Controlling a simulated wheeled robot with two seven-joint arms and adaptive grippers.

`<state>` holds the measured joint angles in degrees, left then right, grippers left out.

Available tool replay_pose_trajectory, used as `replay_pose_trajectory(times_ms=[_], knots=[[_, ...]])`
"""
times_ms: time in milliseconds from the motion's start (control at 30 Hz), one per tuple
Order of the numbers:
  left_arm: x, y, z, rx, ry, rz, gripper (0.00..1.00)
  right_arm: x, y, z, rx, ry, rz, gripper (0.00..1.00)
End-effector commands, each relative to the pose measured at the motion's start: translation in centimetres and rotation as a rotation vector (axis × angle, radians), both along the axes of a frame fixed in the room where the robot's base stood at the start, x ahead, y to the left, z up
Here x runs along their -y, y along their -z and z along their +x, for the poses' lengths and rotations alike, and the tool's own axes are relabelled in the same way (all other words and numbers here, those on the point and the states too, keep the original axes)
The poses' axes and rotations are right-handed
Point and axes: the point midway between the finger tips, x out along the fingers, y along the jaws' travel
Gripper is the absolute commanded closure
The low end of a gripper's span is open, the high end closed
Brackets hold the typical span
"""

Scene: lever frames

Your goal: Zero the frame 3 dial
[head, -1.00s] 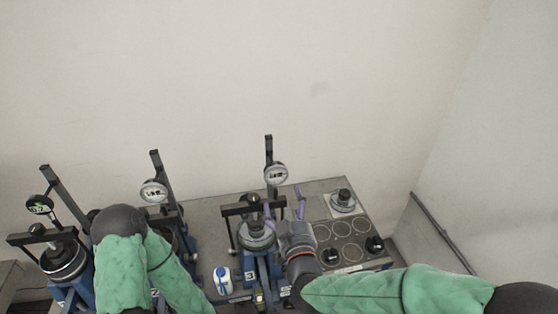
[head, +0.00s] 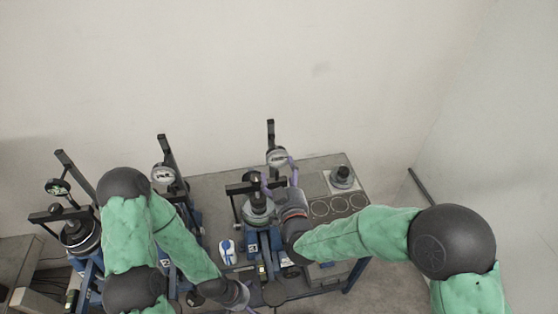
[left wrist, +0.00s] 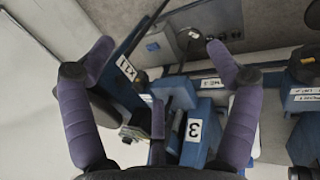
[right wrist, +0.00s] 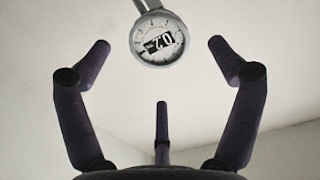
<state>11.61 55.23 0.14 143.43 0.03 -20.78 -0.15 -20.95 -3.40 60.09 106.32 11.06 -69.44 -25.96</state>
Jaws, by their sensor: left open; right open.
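Frame 3 is a blue lever frame (head: 262,240) with a black upright post (head: 270,135) and a round dial (head: 278,158). My right gripper (head: 278,174) is open just in front of and below this dial. In the right wrist view the dial (right wrist: 158,38) has a pale face with a dark display; its digits are tilted and hard to read. It sits ahead, between the open fingers, apart from them. My left gripper (left wrist: 160,50) is open and empty, low at the front; its wrist view shows the blue part labelled 3 (left wrist: 194,130) between its fingers.
Two more lever frames with dials stand to the left, at the far left (head: 78,235) and the middle left (head: 163,175). A blue and white item (head: 228,252) lies left of frame 3. A dark knobbed piece (head: 342,177) stands at the back right, behind ringed spots (head: 338,204).

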Motion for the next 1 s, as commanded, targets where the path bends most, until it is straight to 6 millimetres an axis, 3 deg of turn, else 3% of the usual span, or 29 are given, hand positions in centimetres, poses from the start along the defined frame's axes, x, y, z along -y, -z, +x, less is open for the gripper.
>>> replay_pose_trajectory(times_ms=[333,733,767,933,1000], knots=[[0.0,-1.0,0.0,0.0,0.0,0.0,0.12,-0.8,-0.1,3.9,0.0,0.0,0.0,0.08],[0.0,-1.1,0.0,0.0,0.0,0.0,0.12,-0.9,0.0,4.5,0.001,0.0,0.0,0.08],[0.0,-1.1,0.0,0.0,0.0,0.0,0.12,-0.9,0.0,4.5,0.001,0.0,0.0,0.11],[0.0,-1.1,0.0,0.0,0.0,0.0,0.12,-0.9,0.0,4.5,0.001,0.0,0.0,0.59],[0.0,-1.1,0.0,0.0,0.0,0.0,0.12,-0.9,-0.1,4.5,0.002,0.0,0.0,0.65]])
